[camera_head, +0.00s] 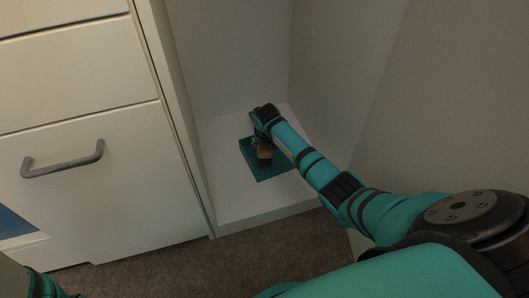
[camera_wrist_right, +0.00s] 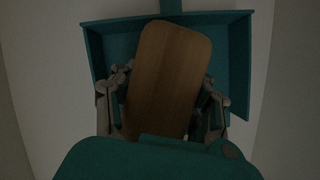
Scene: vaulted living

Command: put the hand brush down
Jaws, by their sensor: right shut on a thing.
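The hand brush (camera_wrist_right: 170,75) shows as a wooden block with rounded corners in the right wrist view. It also shows small and tan in the head view (camera_head: 265,153). My right gripper (camera_wrist_right: 162,108) is shut on it, one finger on each side. Behind the brush is a teal dustpan (camera_wrist_right: 238,60) with raised walls; it also shows in the head view (camera_head: 270,172) on the white floor of a cabinet compartment. The brush is over the dustpan; I cannot tell whether they touch. The brush's bristles are hidden. My left gripper is not in view.
The white compartment floor (camera_head: 235,205) has free room around the dustpan. Tall walls close it in at the back and sides. Drawers with a grey handle (camera_head: 63,163) stand to the left. Brown carpet (camera_head: 215,265) lies in front.

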